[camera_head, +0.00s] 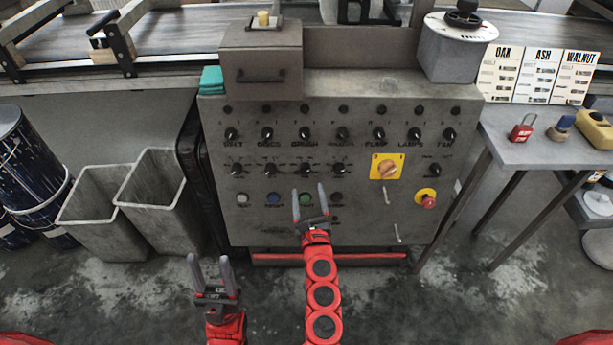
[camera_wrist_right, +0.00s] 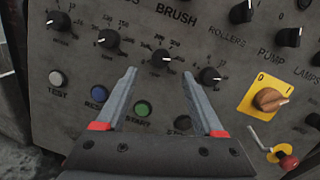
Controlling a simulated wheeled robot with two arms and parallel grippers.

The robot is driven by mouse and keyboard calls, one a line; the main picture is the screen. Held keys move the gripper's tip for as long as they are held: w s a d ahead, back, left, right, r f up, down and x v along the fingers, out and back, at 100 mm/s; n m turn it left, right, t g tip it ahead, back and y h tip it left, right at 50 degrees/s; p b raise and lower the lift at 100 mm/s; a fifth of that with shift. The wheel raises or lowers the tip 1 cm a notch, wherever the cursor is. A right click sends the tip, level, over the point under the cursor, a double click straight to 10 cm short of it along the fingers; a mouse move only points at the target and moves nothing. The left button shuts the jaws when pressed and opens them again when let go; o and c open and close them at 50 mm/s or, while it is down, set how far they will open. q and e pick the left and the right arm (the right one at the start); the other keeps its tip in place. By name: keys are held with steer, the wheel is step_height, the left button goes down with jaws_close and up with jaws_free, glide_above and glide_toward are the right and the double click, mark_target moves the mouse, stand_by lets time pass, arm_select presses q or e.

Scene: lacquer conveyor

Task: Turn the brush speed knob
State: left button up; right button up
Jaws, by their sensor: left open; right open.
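The brush speed knob (camera_head: 304,169) is the small black knob in the second row of the grey control panel, below the BRUSH switch. In the right wrist view this knob (camera_wrist_right: 161,60) lies ahead of and between the fingertips, with a number scale around it. My right gripper (camera_head: 308,189) is open and empty, in front of the panel just below that knob; its fingers (camera_wrist_right: 160,78) appear apart from it. My left gripper (camera_head: 209,259) is open and empty, low in front of the panel's lower left.
Neighbouring knobs (camera_wrist_right: 108,38) and (camera_wrist_right: 210,77) flank it closely. The green START button (camera_wrist_right: 142,109), a yellow-plated orange switch (camera_head: 386,167) and a red stop button (camera_head: 427,200) are nearby. Grey bins (camera_head: 158,200) stand left; a side table (camera_head: 540,150) stands right.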

mark_target(306, 172)
steer(key=w, duration=0.6)
steer(key=shift+w+a, duration=0.15)
steer(key=shift+a, duration=0.1)
jaws_close()
